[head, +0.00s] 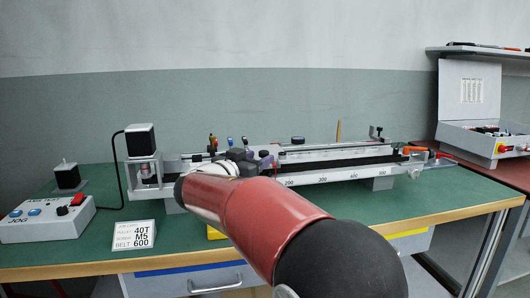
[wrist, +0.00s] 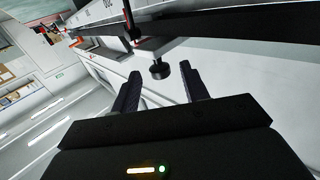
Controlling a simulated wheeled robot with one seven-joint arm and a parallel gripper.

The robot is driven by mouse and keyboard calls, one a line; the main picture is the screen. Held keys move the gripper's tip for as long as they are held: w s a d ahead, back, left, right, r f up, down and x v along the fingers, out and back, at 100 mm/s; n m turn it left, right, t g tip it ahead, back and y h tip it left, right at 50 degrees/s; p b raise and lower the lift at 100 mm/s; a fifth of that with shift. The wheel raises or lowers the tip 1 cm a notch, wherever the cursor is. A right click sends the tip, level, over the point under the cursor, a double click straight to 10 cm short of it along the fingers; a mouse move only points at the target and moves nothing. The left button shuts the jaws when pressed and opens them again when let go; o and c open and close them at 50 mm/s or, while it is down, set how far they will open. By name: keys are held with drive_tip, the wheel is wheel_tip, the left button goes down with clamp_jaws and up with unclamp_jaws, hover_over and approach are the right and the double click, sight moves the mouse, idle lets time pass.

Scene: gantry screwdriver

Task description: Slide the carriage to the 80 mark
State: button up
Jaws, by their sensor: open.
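The gantry rail (head: 345,176) runs left to right on the green bench, with a white scale strip whose printed numbers rise to the right. The dark carriage (head: 238,155) appears near the rail's left-middle part. My arm hides part of it and its mark. In the wrist view, my gripper (wrist: 162,72) is open, its two black fingers apart. A round black knob (wrist: 159,69) shows between and just beyond the fingertips; I cannot tell if they touch it. A red pointer (wrist: 128,18) stands near the scale strip. The head view hides my gripper behind my red arm.
A motor (head: 140,141) stands at the rail's left end. A control box (head: 47,219) and a label card (head: 136,236) lie front left. An orange-handled part (head: 415,150) sits at the rail's right end. An open white case (head: 470,125) stands far right.

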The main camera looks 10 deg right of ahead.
sight(261, 157)
drive_tip(key=shift+p+x, duration=0.35)
drive_tip(key=shift+x, duration=1.4)
drive_tip(key=shift+c, duration=0.2)
clamp_jaws()
